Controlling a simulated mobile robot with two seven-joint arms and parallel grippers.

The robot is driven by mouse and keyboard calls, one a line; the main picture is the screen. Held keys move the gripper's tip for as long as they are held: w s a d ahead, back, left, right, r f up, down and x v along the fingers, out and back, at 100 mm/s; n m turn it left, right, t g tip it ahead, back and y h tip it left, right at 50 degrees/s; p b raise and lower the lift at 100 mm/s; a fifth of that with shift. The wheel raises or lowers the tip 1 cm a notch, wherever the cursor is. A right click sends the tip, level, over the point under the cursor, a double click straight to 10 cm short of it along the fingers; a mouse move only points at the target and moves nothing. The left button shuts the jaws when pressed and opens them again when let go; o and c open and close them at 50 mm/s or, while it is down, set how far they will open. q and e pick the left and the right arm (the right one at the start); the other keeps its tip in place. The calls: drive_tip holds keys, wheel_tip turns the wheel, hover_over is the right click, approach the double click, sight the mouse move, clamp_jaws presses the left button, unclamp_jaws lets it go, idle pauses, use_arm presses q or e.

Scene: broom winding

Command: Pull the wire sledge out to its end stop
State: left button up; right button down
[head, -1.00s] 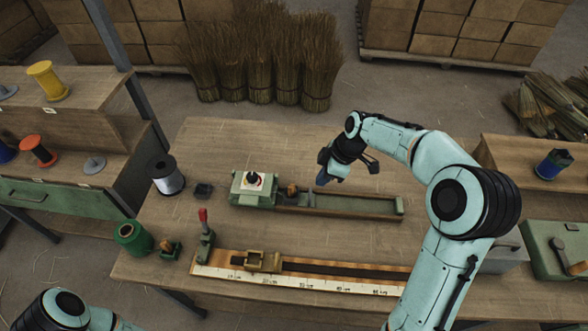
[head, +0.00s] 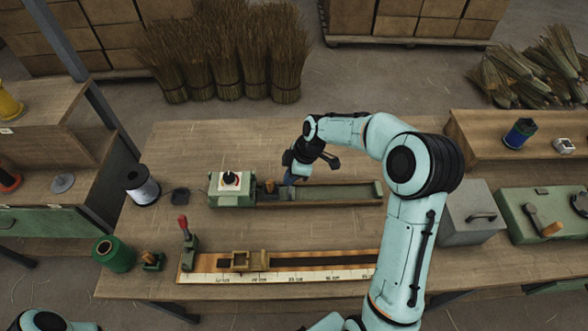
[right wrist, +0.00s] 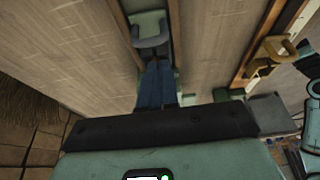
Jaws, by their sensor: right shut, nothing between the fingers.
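The green wire bench (head: 325,203) lies along the middle of the table, with a dial box (head: 231,182) at its left end and a long channel running right. A wooden knob (head: 269,186) stands beside the box. A small grey-blue piece, seemingly the wire sledge (head: 286,194), sits in the channel just right of the knob, partly hidden by my gripper. My right gripper (head: 291,178) is shut and empty, pointing down over it; contact is unclear. In the right wrist view its blue fingers (right wrist: 157,86) are together, close to a grey U-shaped piece (right wrist: 151,30). My left gripper is out of view.
A ruler board (head: 290,276) with a wooden slider (head: 240,261) and a red lever (head: 184,226) lies in front. A silver spool (head: 141,186) and a green spool (head: 113,254) stand left. A grey box (head: 470,212) is right. The channel right of my gripper looks clear.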

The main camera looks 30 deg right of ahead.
sight(289, 188)
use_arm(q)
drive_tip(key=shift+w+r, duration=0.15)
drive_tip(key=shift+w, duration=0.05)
use_arm(e)
drive_tip(key=shift+x, duration=2.15)
